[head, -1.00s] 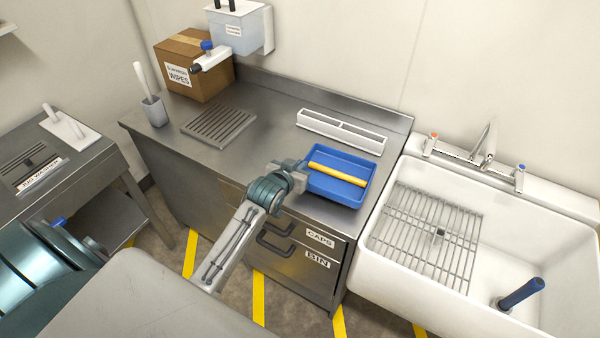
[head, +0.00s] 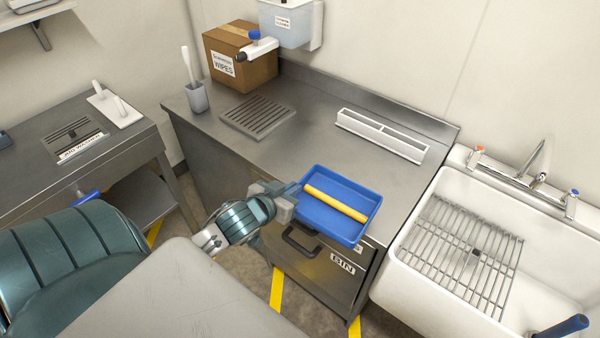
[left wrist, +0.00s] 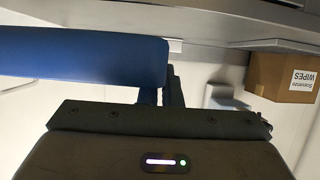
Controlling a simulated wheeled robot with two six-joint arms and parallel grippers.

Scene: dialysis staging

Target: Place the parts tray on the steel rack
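The blue parts tray (head: 325,221) holds a yellow rod (head: 336,203). In the head view it covers the front edge of the steel counter and hides most of the upper drawer label. My left gripper (head: 289,203) is at the tray's left side, its fingers shut on the wall. In the left wrist view the tray (left wrist: 85,58) reaches off to the left from the fingers (left wrist: 164,96). A wire steel rack (head: 462,258) lies in the white sink at the right. A slatted grey grate (head: 257,117) lies on the counter.
The counter (head: 300,146) has free room between the grate and the white divided holder (head: 381,135). A wipes box (head: 240,56) and a grey cup (head: 197,97) stand at its back left.

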